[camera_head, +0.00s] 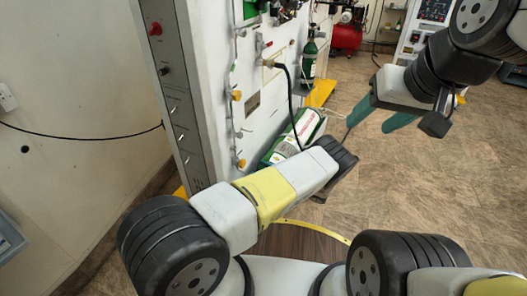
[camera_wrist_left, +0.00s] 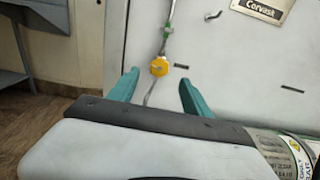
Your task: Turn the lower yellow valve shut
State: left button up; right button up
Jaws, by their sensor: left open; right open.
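The lower yellow valve (camera_head: 240,163) is a small round knob low on the white panel (camera_head: 228,60). It also shows in the left wrist view (camera_wrist_left: 160,67), on a thin pipe below and left of a nameplate. My left gripper (camera_wrist_left: 157,82) is open, its two teal fingers apart and pointing at the panel. The knob appears between and just past the fingertips; I cannot tell the gap in depth, and I see no contact. In the head view the left gripper is hidden by my own arm. My right gripper (camera_head: 378,113) is open and empty over the floor, far right of the panel.
Another yellow valve (camera_head: 236,95) is higher on the panel. A green cylinder with a white label (camera_head: 296,132) lies at the panel's foot, close to my left arm. A dark hose (camera_head: 290,100) hangs from the panel. The tiled floor (camera_head: 400,185) at right is clear.

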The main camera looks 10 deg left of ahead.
aim_at(244, 164)
pick_arm(q)
jog(key=x, duration=0.7)
jog(key=shift+w+a, duration=0.15)
jog(key=shift+a, duration=0.15)
jog(key=shift+c, duration=0.5)
grip_shut()
